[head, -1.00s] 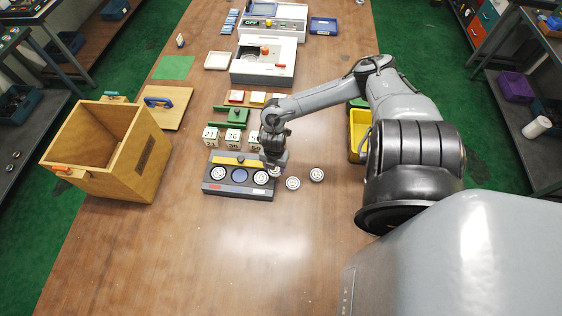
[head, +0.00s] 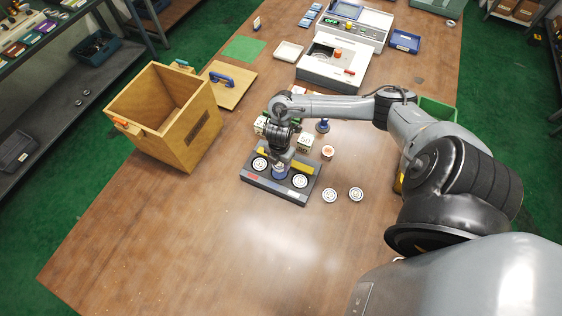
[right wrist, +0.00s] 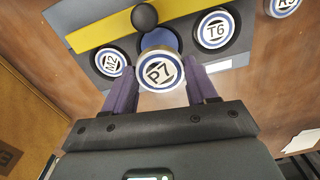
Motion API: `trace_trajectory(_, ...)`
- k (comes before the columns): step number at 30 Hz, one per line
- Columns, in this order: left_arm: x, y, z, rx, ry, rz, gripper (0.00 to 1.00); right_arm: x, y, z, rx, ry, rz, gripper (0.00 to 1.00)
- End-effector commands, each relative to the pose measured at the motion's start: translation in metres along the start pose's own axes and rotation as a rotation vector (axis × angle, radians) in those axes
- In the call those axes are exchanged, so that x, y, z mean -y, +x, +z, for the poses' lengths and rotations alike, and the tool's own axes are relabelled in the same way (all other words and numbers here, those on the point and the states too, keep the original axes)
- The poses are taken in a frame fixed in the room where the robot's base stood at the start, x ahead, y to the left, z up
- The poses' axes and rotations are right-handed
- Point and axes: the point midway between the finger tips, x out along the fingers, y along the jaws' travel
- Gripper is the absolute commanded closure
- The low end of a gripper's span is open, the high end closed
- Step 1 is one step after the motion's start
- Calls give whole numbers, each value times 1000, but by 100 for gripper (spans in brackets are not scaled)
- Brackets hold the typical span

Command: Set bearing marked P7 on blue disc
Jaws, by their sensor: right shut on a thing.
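The bearing marked P7 (right wrist: 158,72), a pale ring with a blue band, is between the purple fingers of my right gripper (right wrist: 162,88). The gripper is shut on it. In the right wrist view, the blue disc (right wrist: 172,38) shows partly behind P7, in the middle place of the dark tray (right wrist: 92,20). In the head view, my right gripper (head: 281,164) is over the middle of this tray (head: 262,188) and mostly hides the disc. I cannot tell whether P7 touches the disc. My left gripper is not in view.
Bearings M2 (right wrist: 111,62) and T6 (right wrist: 215,30) sit on either side of the middle place. A dark round knob (right wrist: 144,16) stands close behind. Two loose bearings (head: 330,195) (head: 356,194) lie right of the tray. A wooden box (head: 168,118) stands left.

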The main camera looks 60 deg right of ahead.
Motion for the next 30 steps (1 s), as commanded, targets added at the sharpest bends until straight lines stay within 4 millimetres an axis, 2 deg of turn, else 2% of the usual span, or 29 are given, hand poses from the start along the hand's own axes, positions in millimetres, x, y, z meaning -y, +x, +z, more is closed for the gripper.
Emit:
trace_trajectory(10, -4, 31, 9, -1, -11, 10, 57, 0, 28, 0, -1, 1, 2, 79)
trace_trajectory(21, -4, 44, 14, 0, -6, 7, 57, 0, 50, 0, 0, 0, 2, 79)
trace_trajectory(30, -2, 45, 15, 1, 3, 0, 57, 0, 52, 0, 0, 1, 2, 79)
